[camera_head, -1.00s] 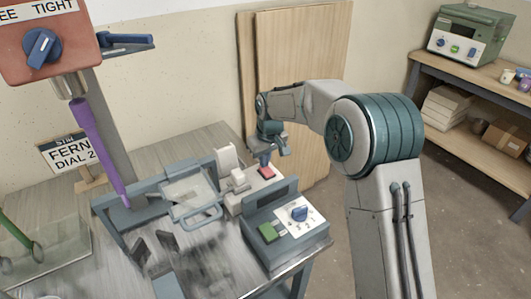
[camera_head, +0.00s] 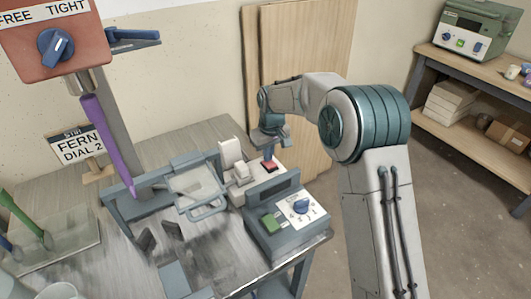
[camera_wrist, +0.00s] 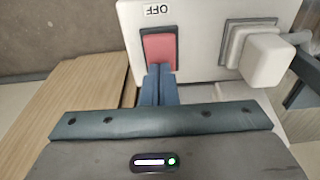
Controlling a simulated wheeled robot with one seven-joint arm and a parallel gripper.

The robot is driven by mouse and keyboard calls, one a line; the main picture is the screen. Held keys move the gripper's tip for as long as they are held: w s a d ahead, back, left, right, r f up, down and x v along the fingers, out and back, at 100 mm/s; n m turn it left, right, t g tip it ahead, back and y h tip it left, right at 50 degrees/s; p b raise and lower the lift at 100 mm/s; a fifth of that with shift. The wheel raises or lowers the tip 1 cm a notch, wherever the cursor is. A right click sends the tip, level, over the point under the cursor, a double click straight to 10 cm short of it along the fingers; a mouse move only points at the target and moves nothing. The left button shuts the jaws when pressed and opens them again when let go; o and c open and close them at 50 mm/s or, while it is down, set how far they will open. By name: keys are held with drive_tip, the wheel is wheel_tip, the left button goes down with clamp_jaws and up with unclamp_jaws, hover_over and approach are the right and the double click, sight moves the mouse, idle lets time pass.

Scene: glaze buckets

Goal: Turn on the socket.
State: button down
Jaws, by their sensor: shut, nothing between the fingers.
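The socket (camera_head: 241,184) is a white power strip at the back right of the bench, with a red rocker switch (camera_head: 269,165) at its right end. In the wrist view the red switch (camera_wrist: 160,50) sits in a black frame under an upside-down "OFF" label (camera_wrist: 157,10). A white plug (camera_wrist: 262,57) stands in the socket to its right. My gripper (camera_wrist: 159,72) is shut and empty. Its blue fingertips are at the lower edge of the switch in the wrist view; I cannot tell whether they touch it.
A grey control box (camera_head: 286,219) with a green button and blue dial stands in front of the socket. A hinged clear guard (camera_head: 198,188) is left of it. A stirrer with a purple shaft (camera_head: 110,145) hangs further left. Wooden boards (camera_head: 305,70) lean behind my arm.

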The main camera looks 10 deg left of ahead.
drive_tip(key=shift+s+d+r, duration=0.2)
drive_tip(key=shift+s+d, duration=0.2)
drive_tip(key=shift+s, duration=0.1)
wheel_tip(320, 180, up, 14)
drive_tip(key=w+a+p, duration=0.1)
drive_tip(key=p, duration=0.3)
drive_tip(key=shift+w+a, duration=0.35)
drive_tip(key=shift+f, duration=0.15)
